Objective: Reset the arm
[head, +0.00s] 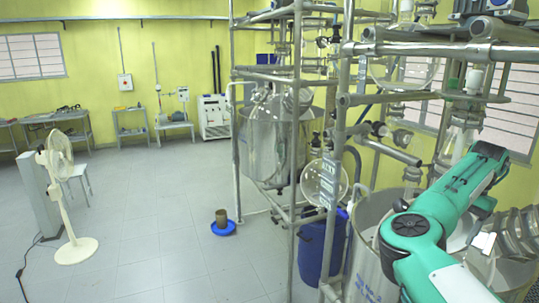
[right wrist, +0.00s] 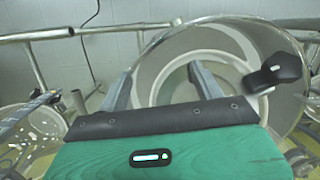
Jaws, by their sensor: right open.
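My right arm (head: 450,205), green with black joints, reaches in from the lower right of the head view among the reactor frames. Its jaws are not clear in that view. In the right wrist view my right gripper (right wrist: 162,80) shows two grey fingers standing well apart with nothing between them. They point toward a large round vessel (right wrist: 225,38) with a pale inner ring. A black knob (right wrist: 275,73) shows beside the right finger. I cannot tell whether the fingers touch the vessel. My left gripper is in neither view.
Metal pipe frames (head: 297,120) and glass reactors (head: 265,140) crowd the arm. A blue drum (head: 312,250) stands at the frame's foot. A white fan (head: 62,185) stands at the left. The tiled floor between is mostly clear, with a small blue dish (head: 223,228) on it.

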